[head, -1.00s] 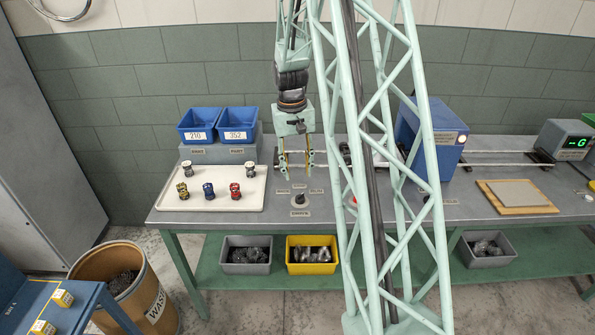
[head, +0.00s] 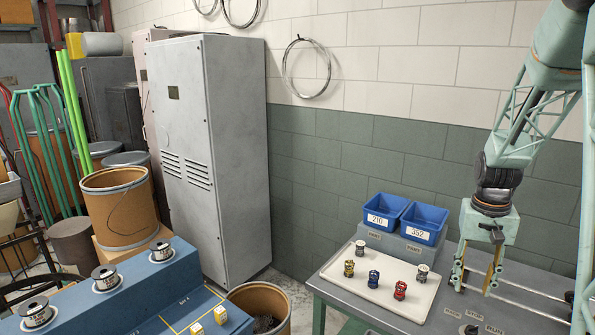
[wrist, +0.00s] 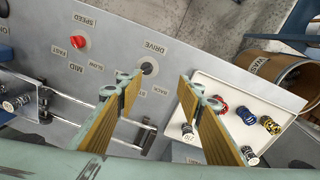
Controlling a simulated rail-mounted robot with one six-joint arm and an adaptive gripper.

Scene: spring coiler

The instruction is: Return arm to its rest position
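My gripper (head: 474,284) hangs fingers-down over the grey bench, just right of the white tray (head: 338,276). In the wrist view its two fingers (wrist: 160,95) are apart, with nothing between them. Below them are the thin metal rods (wrist: 128,130) of the coiler and the DRIVE switch (wrist: 149,67). The arm above the wrist runs up and out of the head view on the right.
The tray holds blue (head: 373,279), red (head: 400,290) and yellow (head: 349,268) coils and two pale spools. Blue bins (head: 384,213) stand behind it. A red SPEED knob (wrist: 78,42) is on the bench. A tall grey cabinet (head: 213,150) and blue spool stand (head: 150,290) are left.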

